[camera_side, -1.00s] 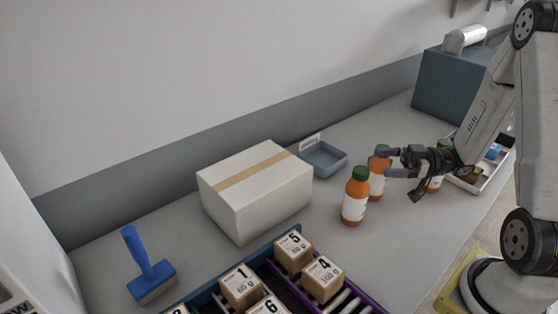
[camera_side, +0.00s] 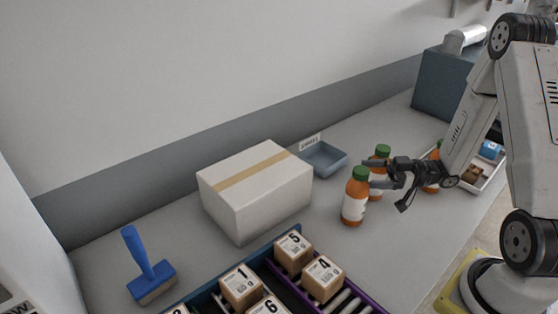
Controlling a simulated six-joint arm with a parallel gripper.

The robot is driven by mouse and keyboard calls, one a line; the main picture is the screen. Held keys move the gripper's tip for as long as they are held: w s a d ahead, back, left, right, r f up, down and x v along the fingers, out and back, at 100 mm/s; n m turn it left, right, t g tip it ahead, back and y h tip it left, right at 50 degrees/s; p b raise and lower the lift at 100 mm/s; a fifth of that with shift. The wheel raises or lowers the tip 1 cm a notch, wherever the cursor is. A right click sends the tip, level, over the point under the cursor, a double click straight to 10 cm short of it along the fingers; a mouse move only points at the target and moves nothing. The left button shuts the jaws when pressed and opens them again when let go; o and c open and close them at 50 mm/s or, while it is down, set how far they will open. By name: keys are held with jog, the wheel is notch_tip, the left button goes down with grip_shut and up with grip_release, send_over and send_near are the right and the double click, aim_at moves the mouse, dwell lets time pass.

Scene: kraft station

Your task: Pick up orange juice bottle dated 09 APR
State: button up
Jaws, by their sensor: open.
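Three orange juice bottles with green caps stand on the grey bench in the side view. The nearest bottle (camera_side: 355,199) is fully in view, with a white label whose date is too small to read. The middle bottle (camera_side: 379,187) stands just behind it, partly covered by my gripper. The third bottle (camera_side: 432,184) is mostly hidden behind my gripper and wrist. My gripper (camera_side: 371,173) is open and roughly level, with its fingers pointing left at the nearest and middle bottles. I cannot tell whether it touches either one.
A taped carton (camera_side: 256,191) and a blue tray (camera_side: 338,168) stand left of the bottles. Numbered boxes (camera_side: 323,279) sit on rollers in front. A blue-handled brush (camera_side: 147,268) is at lower left. A white tray (camera_side: 488,178) lies beside my arm.

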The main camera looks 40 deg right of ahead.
aim_at(354, 172)
jog(key=shift+x, duration=2.65)
jog(key=shift+r, duration=0.15)
jog(key=shift+d, duration=0.1)
grip_shut()
